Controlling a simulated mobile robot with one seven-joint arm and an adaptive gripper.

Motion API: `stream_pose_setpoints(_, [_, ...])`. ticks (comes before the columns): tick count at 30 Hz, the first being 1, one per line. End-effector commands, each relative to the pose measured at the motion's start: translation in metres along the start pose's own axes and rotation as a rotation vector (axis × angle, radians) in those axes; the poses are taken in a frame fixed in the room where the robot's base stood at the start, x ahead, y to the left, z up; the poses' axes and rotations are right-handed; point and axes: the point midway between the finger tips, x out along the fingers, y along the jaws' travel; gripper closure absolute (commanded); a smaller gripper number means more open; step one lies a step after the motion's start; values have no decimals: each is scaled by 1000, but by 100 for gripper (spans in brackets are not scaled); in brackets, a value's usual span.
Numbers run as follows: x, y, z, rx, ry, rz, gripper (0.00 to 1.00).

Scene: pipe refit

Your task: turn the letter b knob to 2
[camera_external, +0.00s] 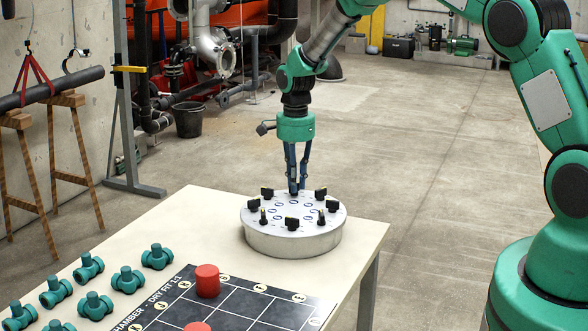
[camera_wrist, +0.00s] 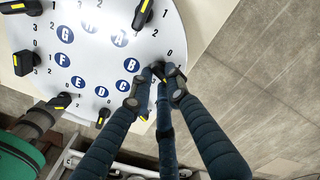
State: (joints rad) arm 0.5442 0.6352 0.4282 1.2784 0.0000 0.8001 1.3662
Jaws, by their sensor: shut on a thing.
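A round silver dial plate (camera_external: 308,215) with lettered blue discs and black knobs sits on the table. In the wrist view, the blue letter B disc (camera_wrist: 131,65) lies just left of my fingertips. My gripper (camera_external: 293,190) points straight down at the far edge of the plate. In the wrist view, my gripper (camera_wrist: 156,88) is closed around the black letter b knob (camera_wrist: 158,69), mostly hidden between the fingers. A 0 mark shows above this knob.
Other black knobs with yellow marks ring the plate, including the A knob (camera_wrist: 143,14) and the D knob (camera_wrist: 104,114). Nearer on the white table (camera_external: 190,215) lie a black grid board (camera_external: 225,316), red cylinders (camera_external: 207,281) and several teal pipe fittings (camera_external: 157,257).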

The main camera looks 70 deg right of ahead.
Motion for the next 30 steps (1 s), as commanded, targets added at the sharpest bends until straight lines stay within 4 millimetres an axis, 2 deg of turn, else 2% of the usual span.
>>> stream_pose_setpoints(9, [-1,-1,1,155,0,-1,100])
stream_pose_setpoints(25, [-1,-1,1,185,0,-2,100])
stream_pose_setpoints(26, [-1,-1,1,185,0,-2,78])
stream_pose_setpoints(27, [-1,-1,1,184,0,-2,70])
stream_pose_setpoints(28, [-1,-1,1,184,0,-2,65])
stream_pose_setpoints(30, [-1,-1,1,184,0,-1,65])
